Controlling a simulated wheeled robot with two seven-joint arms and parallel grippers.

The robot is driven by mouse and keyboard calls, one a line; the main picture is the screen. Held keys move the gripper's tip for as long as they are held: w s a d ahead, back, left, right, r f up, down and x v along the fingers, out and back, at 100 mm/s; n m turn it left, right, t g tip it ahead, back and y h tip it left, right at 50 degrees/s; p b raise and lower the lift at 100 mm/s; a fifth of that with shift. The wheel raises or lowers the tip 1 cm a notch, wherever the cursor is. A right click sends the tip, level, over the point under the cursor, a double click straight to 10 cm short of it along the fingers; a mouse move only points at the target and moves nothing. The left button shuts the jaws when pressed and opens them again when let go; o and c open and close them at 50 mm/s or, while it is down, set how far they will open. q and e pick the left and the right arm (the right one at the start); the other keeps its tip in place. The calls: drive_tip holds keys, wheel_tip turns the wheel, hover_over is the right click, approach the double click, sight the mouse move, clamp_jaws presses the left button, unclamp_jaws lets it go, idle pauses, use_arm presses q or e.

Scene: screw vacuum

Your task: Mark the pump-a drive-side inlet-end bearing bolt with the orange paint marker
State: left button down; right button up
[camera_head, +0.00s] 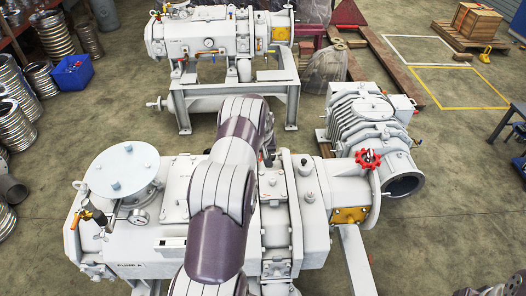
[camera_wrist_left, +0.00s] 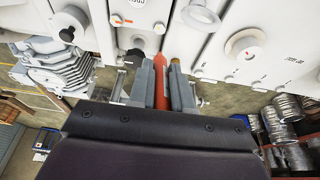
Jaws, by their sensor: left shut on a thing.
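Pump A (camera_head: 130,240) is the large white machine in front in the head view, with its name on its near side. My left arm crosses over it and hides its middle. My left gripper (camera_head: 268,158) is mostly hidden behind the arm, low over the pump's top. In the left wrist view my left gripper (camera_wrist_left: 166,88) is shut on the orange marker (camera_wrist_left: 160,72), which points toward the white housing. I cannot tell which is the drive-side inlet-end bearing bolt, or whether the marker touches anything.
A second white pump (camera_head: 205,35) is on a stand at the back. Open floor lies at the right.

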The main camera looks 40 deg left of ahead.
use_arm(q)
drive_tip(key=shift+s, duration=0.1)
drive_tip(key=shift+w+f, duration=0.15)
drive_tip(key=shift+w, duration=0.05)
drive_tip(key=b+x, duration=0.3)
drive_tip(key=shift+s+d+f+b, duration=0.2)
drive_tip(key=shift+d+f+b, duration=0.1)
drive_tip(key=shift+d, duration=0.05)
drive_tip(key=shift+s+f+b, duration=0.15)
drive_tip(key=shift+f+b, duration=0.45)
drive_tip(key=shift+w+f, duration=0.15)
drive_tip(key=shift+w, duration=0.05)
drive_tip(key=shift+s, duration=0.1)
drive_tip(key=shift+f+b, duration=0.45)
drive_tip(key=shift+b, duration=0.25)
